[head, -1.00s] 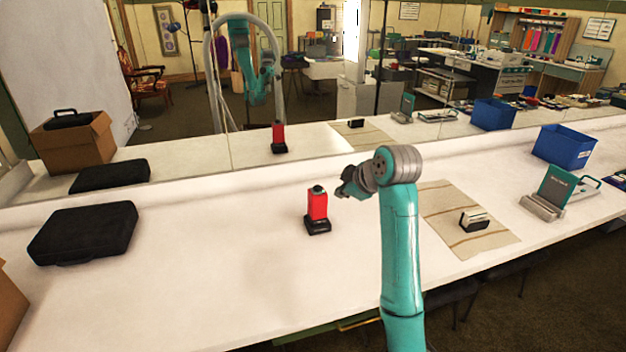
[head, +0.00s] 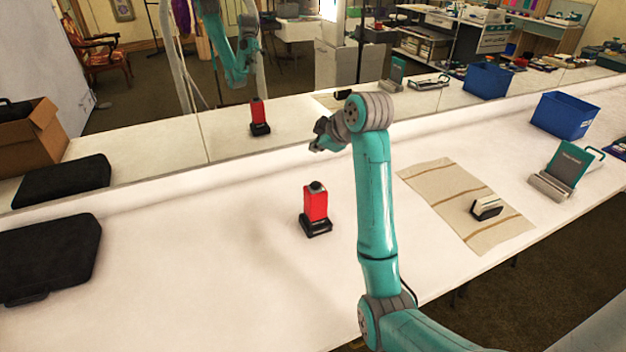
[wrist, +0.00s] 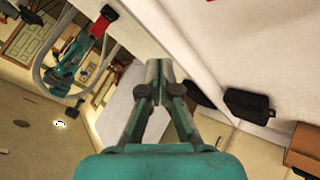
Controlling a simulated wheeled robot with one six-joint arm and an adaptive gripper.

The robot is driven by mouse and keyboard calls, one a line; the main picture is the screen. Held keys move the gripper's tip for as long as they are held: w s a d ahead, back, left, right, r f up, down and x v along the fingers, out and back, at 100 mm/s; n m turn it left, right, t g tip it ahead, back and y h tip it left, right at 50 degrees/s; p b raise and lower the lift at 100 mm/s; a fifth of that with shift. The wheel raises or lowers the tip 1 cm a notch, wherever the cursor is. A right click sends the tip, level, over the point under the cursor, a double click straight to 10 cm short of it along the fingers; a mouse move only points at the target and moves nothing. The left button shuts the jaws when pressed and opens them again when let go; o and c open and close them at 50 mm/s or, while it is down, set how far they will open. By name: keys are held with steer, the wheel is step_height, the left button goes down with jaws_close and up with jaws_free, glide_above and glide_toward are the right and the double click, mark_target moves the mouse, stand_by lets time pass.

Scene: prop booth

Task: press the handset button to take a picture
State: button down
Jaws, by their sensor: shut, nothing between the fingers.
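The handset (head: 316,206) is a red block standing upright in a black base on the white table, with a dark grey button (head: 317,187) on top. My gripper (head: 318,144) is shut and empty. In the head view it appears above the handset, apart from it; the exact gap in depth is hard to tell. In the wrist view my gripper (wrist: 160,68) points toward the mirror, fingertips together. Only a sliver of red shows at that view's top edge, perhaps the handset; the red block lower left there is its reflection.
A mirror (head: 285,120) runs along the table's back. A black case (head: 50,255) lies at left. At right are a striped cloth (head: 440,185) with a small black-and-white block (head: 486,208), a green-and-grey device (head: 565,170) and a blue bin (head: 566,115). The table around the handset is clear.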

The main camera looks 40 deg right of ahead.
mark_target(317, 185)
steer(key=shift+f, duration=4.4)
steer(key=shift+f, duration=0.15)
steer(key=shift+f, duration=0.3)
steer(key=shift+f, duration=0.4)
steer(key=shift+r, duration=0.85)
steer(key=shift+r, duration=0.15)
steer(key=shift+r, duration=2.35)
